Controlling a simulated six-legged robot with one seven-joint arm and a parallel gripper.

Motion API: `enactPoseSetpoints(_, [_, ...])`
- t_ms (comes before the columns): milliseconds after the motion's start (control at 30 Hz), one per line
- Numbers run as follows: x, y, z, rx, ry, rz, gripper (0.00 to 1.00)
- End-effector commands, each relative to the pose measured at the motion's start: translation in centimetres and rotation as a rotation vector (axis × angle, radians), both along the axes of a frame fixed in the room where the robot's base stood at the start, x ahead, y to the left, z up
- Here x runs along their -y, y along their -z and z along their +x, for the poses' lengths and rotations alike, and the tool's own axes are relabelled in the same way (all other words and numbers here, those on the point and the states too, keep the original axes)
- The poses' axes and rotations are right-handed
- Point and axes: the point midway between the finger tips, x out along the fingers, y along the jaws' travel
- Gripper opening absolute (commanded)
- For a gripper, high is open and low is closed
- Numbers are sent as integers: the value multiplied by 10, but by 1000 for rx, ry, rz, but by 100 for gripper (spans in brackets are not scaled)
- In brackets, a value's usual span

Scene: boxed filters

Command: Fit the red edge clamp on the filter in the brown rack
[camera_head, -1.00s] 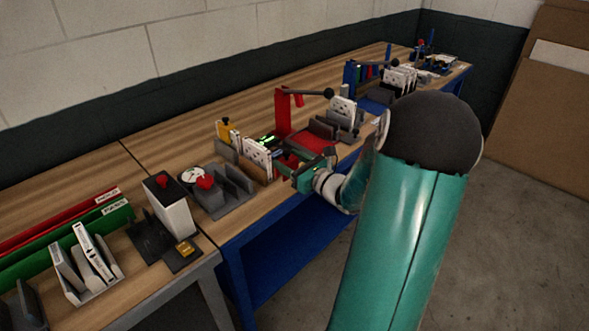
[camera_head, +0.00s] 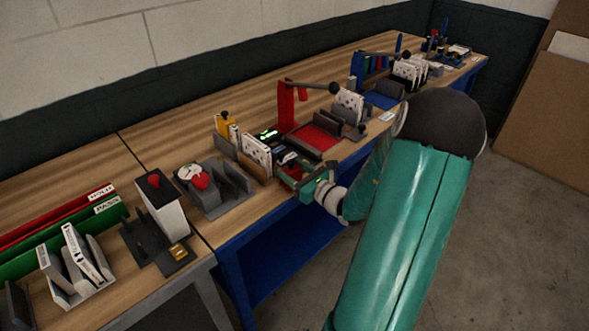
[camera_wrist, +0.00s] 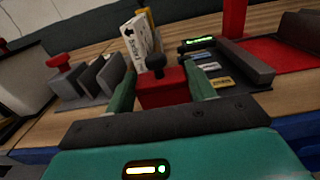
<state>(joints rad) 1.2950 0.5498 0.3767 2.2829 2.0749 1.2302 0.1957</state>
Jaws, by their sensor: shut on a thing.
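My gripper (camera_wrist: 161,91) is shut on the red edge clamp (camera_wrist: 163,93), a red block with a black knob on top, held between the two green fingers. In the head view my gripper (camera_head: 299,183) is at the bench's front edge, right of the brown rack (camera_head: 252,171). A white boxed filter (camera_head: 257,151) stands upright in that rack. In the wrist view the filter (camera_wrist: 137,37) is beyond the clamp and slightly left, apart from it as far as I can tell. The rack is mostly hidden there.
A grey slotted holder (camera_head: 231,187) stands left of the rack. A red press (camera_head: 286,106) with a red mat (camera_head: 317,137) is behind and right. A yellow piece (camera_head: 223,124) stands behind the filter. Small cards (camera_wrist: 218,82) lie on a dark tray right of the clamp.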

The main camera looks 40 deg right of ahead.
Motion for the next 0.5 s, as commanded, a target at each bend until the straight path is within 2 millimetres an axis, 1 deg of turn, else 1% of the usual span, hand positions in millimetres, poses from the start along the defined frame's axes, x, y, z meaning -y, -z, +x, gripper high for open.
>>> enactPoseSetpoints(67, [-1,4,-1,1,0,0,31])
enactPoseSetpoints(300, [-3,4,-2,2,2,-2,31])
enactPoseSetpoints(467, [-3,8,-2,1,1,0,31])
enactPoseSetpoints(500, [-3,8,-2,1,2,-1,60])
